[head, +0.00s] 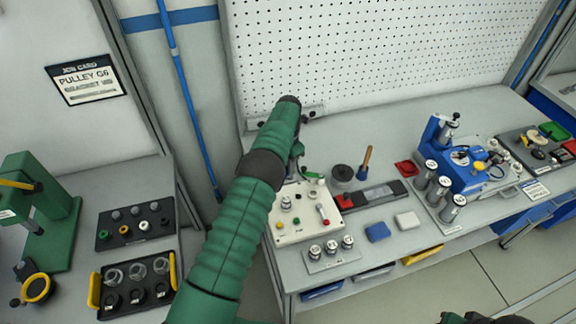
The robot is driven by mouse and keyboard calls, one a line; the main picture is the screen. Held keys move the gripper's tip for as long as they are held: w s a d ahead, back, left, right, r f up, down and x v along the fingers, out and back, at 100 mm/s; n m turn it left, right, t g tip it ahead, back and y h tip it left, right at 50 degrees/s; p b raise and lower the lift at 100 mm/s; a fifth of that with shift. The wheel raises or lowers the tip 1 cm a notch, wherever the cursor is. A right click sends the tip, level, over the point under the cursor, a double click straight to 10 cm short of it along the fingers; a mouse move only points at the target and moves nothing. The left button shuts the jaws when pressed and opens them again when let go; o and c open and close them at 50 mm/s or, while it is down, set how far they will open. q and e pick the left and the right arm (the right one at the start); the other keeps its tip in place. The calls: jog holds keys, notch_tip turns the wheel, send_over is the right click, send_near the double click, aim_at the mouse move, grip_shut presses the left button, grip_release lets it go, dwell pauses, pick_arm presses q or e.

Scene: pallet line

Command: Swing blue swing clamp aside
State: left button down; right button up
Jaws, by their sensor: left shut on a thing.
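My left arm rises from the bottom middle, and its elbow hides much of what lies behind it. My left gripper (296,166) is mostly hidden behind the arm, at the back edge of a cream plate (290,235). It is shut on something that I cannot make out. No blue swing clamp shows clearly at the gripper. A blue fixture (462,178) with an upright blue arm (432,133) stands farther right, apart from my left gripper. Dark parts at the bottom right edge may be my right gripper (485,318).
A dark tray with a red block (344,201), a blue block (377,232) and a white block (407,220) lie on the bench. Silver cylinders (438,190) stand beside the blue fixture. A pegboard (380,50) backs the bench. A green press (45,205) and black trays stand left.

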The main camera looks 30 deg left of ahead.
pick_arm(q)
jog(key=shift+w+r, duration=0.4)
jog(key=c, duration=1.6)
grip_release()
jog(key=shift+o, duration=1.3)
jog(key=shift+f, duration=0.1)
jog(key=shift+o, duration=0.4)
jog(key=shift+f, duration=0.1)
jog(key=shift+s, duration=0.1)
